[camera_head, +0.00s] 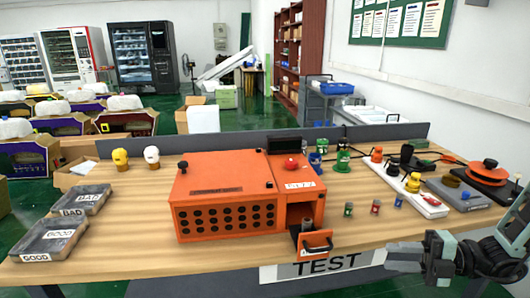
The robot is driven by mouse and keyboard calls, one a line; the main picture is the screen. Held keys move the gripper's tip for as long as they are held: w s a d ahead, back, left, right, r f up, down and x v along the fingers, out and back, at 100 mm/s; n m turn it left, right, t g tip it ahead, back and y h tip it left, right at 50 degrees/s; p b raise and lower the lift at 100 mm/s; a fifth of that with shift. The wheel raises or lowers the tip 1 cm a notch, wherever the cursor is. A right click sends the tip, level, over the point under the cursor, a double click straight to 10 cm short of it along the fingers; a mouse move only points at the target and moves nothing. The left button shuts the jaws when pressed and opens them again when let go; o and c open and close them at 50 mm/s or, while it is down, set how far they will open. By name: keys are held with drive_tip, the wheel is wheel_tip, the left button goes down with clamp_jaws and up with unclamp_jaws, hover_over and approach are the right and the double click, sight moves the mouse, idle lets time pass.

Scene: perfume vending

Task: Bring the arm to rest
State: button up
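My gripper (404,257) is at the lower right, at the table's front edge, pointing left. My arm comes in from the right edge of the picture. The wooden table (130,237) spreads out in front of me. The orange test box (222,190) stands in the middle of it, to the left of my gripper. The box's small front drawer (316,243) is pulled out, with a dark item in it.
Two trays marked GOOD (50,240) and BAD (84,201) lie at the left. Small colored bottles (375,206) stand between the box and a white strip (421,199) with several caps. A black-and-orange device (487,172) is at the right. The front left table is clear.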

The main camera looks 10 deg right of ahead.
drive_tip(key=s+a+r+m+g+h, duration=0.3)
drive_tip(key=s+a+r+m+h, duration=0.2)
drive_tip(key=a+m, duration=0.5)
drive_tip(key=s+a+r+m+g+h, duration=0.3)
drive_tip(key=s+a+r+m+h, duration=0.1)
drive_tip(key=s+a+m+h, duration=0.6)
drive_tip(key=shift+a+r+m, duration=0.4)
drive_tip(key=shift+a+m, duration=0.25)
drive_tip(key=shift+m, duration=0.35)
